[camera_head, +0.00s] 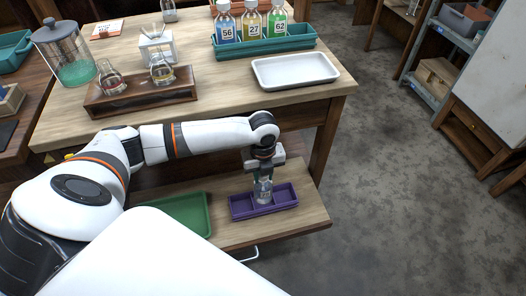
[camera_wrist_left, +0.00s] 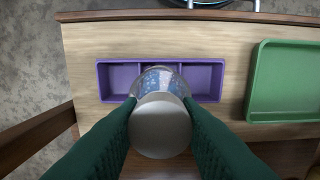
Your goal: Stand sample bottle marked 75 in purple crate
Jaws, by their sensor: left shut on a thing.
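The purple crate (camera_head: 284,199) has three compartments and sits on the low wooden shelf in the head view. It also shows in the left wrist view (camera_wrist_left: 118,80). My left gripper (camera_head: 263,176) points down over the crate and is shut on a clear sample bottle (camera_head: 263,192) with a label that looks like 75. In the left wrist view the bottle's pale cap (camera_wrist_left: 160,125) is between the green fingers, and the bottle is over the middle compartment. I cannot tell whether its base touches the crate floor. The side compartments look empty. My right gripper is not in view.
A green tray (camera_head: 188,213) lies left of the crate on the shelf. On the table above stand a teal crate (camera_head: 265,44) with bottles marked 56, 27 and 62, a white tray (camera_head: 295,71) and a wooden rack (camera_head: 140,98) with flasks.

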